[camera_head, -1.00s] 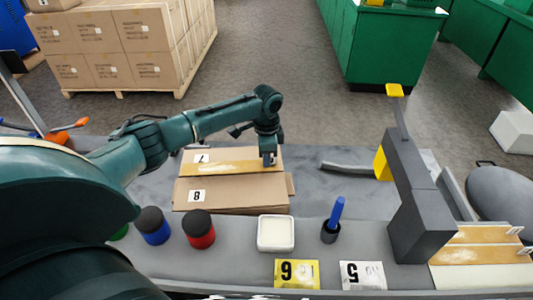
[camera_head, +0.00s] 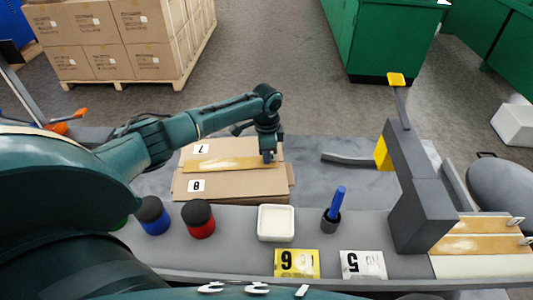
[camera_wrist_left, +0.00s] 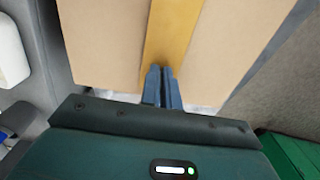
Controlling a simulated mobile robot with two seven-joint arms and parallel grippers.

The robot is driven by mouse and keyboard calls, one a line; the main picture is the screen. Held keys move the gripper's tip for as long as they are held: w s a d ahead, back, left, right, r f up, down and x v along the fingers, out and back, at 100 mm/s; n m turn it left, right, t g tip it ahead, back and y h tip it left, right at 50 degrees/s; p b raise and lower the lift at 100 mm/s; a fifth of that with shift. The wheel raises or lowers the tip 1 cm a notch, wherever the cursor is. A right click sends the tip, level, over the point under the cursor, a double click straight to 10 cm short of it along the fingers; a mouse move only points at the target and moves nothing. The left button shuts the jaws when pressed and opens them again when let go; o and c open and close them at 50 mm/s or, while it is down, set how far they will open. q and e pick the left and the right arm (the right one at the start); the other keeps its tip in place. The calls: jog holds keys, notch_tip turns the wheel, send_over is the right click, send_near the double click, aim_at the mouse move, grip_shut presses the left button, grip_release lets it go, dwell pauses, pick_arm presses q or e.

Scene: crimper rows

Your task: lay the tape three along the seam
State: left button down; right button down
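A yellow-brown tape strip (camera_head: 222,164) lies across the middle of a cardboard carton (camera_head: 230,184), between the flaps labelled 7 and 8. It covers the line where they meet, and its contact with the board is hard to judge. My left gripper (camera_head: 269,160) is at the strip's right end, low over the carton. In the left wrist view its fingers (camera_wrist_left: 162,85) are close together at the end of the strip (camera_wrist_left: 170,35), seemingly pinching it. More strips (camera_head: 480,225) lie on a pale board at the right. My right gripper is out of view.
A dark grey post (camera_head: 420,205) stands right of the carton. A white dish (camera_head: 276,223), a blue pen in a cup (camera_head: 332,220), red (camera_head: 200,220) and blue (camera_head: 153,216) jars, a yellow card (camera_head: 297,263) and white card (camera_head: 363,264) line the front.

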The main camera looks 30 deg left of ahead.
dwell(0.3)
pick_arm(q)
jog(key=c, duration=1.6)
grip_release()
jog(key=shift+o, duration=0.2)
notch_tip(320, 180, up, 13)
